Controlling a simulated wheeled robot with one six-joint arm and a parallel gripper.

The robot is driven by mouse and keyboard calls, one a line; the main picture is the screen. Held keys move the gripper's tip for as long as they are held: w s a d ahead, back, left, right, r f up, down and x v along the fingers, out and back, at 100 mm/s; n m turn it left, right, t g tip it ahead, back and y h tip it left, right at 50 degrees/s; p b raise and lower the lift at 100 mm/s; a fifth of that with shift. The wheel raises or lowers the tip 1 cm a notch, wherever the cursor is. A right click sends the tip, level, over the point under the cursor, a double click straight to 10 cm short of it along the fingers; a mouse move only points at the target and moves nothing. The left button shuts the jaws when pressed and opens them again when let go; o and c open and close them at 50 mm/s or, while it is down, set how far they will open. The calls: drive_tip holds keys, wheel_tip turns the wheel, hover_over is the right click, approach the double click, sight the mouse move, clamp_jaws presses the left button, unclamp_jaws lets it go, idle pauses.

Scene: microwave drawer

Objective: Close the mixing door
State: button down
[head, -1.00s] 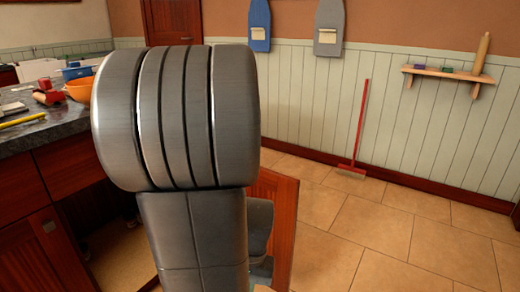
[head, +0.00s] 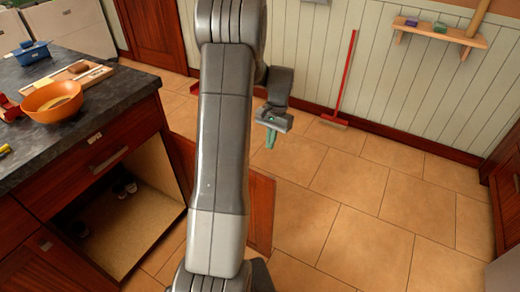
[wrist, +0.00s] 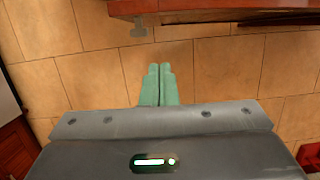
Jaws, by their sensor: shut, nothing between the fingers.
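The mixing door (head: 262,208) is a red-brown wooden cabinet door. It stands swung open from the dark-topped cabinet, whose inside (head: 125,225) is exposed. My arm hides the middle of the door in the head view. My gripper (head: 270,140) is beyond the door and above the tiled floor, fingers pointing down, shut and empty. In the wrist view, the green fingertips (wrist: 159,68) are together over bare tiles. A red-brown wooden edge, likely the door (wrist: 220,8), runs along the top, with a grey handle-like piece (wrist: 138,26) beside it. The fingers look apart from it.
The counter (head: 60,160) at left carries an orange bowl (head: 52,101), a cutting board (head: 84,80) and a blue container (head: 32,52). Small dark items (head: 126,187) lie inside the cabinet. A red broom (head: 343,80) leans on the wall. The tiled floor (head: 370,190) at right is clear.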

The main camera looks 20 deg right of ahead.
drive_tip(key=s+a+f, duration=0.3)
drive_tip(key=a+f, duration=0.1)
drive_tip(key=f, duration=0.5)
idle(0.3)
drive_tip(key=shift+s+f, duration=0.1)
drive_tip(key=shift+s, duration=0.05)
